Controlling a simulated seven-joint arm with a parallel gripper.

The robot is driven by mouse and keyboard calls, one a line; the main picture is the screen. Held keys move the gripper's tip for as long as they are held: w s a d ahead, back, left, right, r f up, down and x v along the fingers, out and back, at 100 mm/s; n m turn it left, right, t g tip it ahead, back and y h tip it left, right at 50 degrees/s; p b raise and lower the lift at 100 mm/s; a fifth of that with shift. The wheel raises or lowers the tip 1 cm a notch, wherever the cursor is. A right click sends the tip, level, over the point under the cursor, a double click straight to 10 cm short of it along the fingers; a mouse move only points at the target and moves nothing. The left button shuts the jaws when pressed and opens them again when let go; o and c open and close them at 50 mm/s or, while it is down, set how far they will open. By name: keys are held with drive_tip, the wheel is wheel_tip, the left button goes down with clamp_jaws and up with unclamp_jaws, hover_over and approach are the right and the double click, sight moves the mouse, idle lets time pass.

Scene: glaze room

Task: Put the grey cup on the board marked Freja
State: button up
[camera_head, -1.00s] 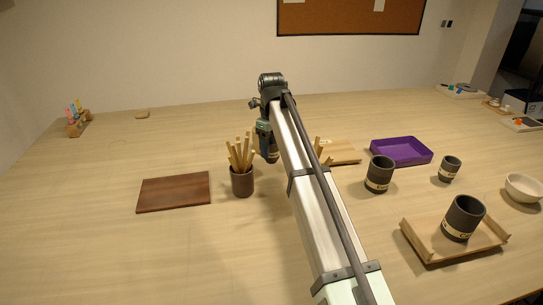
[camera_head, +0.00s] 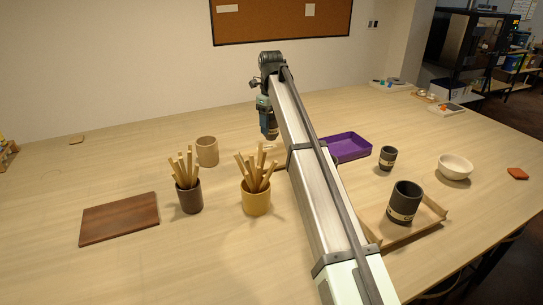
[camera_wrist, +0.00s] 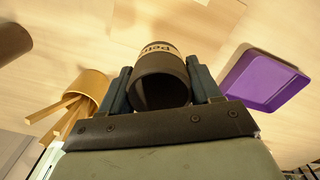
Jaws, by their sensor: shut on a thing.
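My gripper (camera_head: 270,134) hangs over the far middle of the table in the head view. In the wrist view its fingers (camera_wrist: 160,68) are shut on a dark grey cup (camera_wrist: 166,64), with a pale label that begins "Petr". A pale wooden board (camera_head: 281,158) lies below and close to the gripper, partly hidden by my arm. Another dark grey cup (camera_head: 404,201) stands on a low wooden tray (camera_head: 433,211) at the right. A smaller dark cup (camera_head: 388,157) stands behind it. I cannot read the name Freja on anything.
A dark wooden board (camera_head: 120,218) lies at the left. A brown pot (camera_head: 189,199) and a yellow pot (camera_head: 256,201) hold sticks. A beige cup (camera_head: 207,152) stands behind them. A purple tray (camera_head: 348,147) lies right of the gripper. A white bowl (camera_head: 455,167) stands farther right.

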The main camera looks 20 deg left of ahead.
drive_tip(key=w+r+n, duration=0.1)
drive_tip(key=w, duration=0.3)
drive_tip(key=n, duration=0.2)
hover_over(272, 155)
drive_tip(key=shift+f, duration=4.95)
drive_tip(key=shift+f, duration=0.1)
drive_tip(key=o, duration=1.1)
drive_tip(key=shift+o, duration=0.2)
wheel_tip(272, 155, up, 12)
